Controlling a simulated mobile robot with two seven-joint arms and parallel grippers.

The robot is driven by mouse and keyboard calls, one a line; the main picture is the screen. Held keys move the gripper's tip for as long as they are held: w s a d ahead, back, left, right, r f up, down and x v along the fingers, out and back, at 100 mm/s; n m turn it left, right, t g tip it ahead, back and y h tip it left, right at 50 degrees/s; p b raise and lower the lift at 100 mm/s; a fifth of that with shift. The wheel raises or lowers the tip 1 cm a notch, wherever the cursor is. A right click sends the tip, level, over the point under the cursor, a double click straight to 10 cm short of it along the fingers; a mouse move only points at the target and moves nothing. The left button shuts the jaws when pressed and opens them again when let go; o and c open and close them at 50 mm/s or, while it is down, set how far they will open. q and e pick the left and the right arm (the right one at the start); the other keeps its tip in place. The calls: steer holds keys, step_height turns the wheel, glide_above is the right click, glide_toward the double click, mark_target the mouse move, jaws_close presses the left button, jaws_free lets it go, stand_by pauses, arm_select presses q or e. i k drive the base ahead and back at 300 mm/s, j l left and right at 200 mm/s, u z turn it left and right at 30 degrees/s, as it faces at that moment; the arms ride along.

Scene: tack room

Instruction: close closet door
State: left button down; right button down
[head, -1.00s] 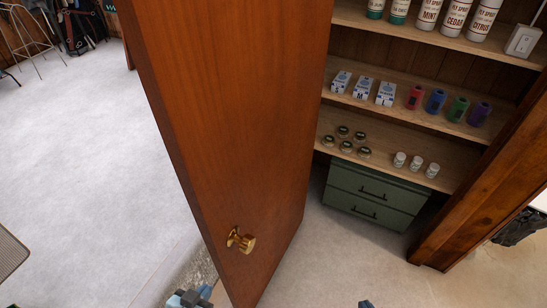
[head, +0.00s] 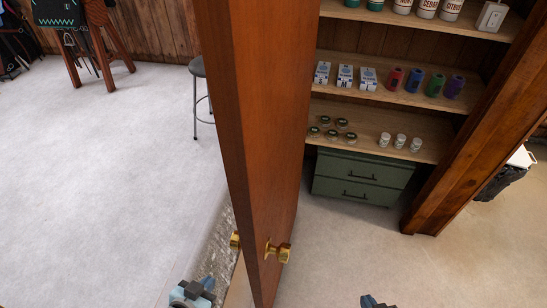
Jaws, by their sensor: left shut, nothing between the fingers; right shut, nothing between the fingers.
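The wooden closet door (head: 272,130) stands open, seen nearly edge-on in the middle of the head view. A brass knob (head: 279,251) sits low on its right face, and another brass knob (head: 235,240) shows on its left side. The closet (head: 385,105) behind it is open to view. My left gripper (head: 208,284) is at the bottom edge, left of the door and apart from the knobs in the picture; it is shut and empty. My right gripper (head: 368,300) barely shows at the bottom edge, right of the door; it is shut and empty.
Closet shelves hold bottles, small boxes (head: 345,76), colored rolls (head: 415,80) and jars (head: 325,121). A green drawer cabinet (head: 362,178) stands on the closet floor. A wooden door post (head: 470,140) is at the right. A stool (head: 199,85) stands at the back left; the floor (head: 110,180) there is clear.

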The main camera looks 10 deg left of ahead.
mark_target(258, 56)
steer(key=j+z, duration=0.2)
steer(key=j, duration=0.9)
steer(key=j+z, duration=0.25)
steer(key=k+j+z, duration=0.25)
steer(key=i+l, duration=0.15)
steer(key=l, duration=0.2)
steer(key=i+l, duration=0.2)
steer(key=l, duration=0.15)
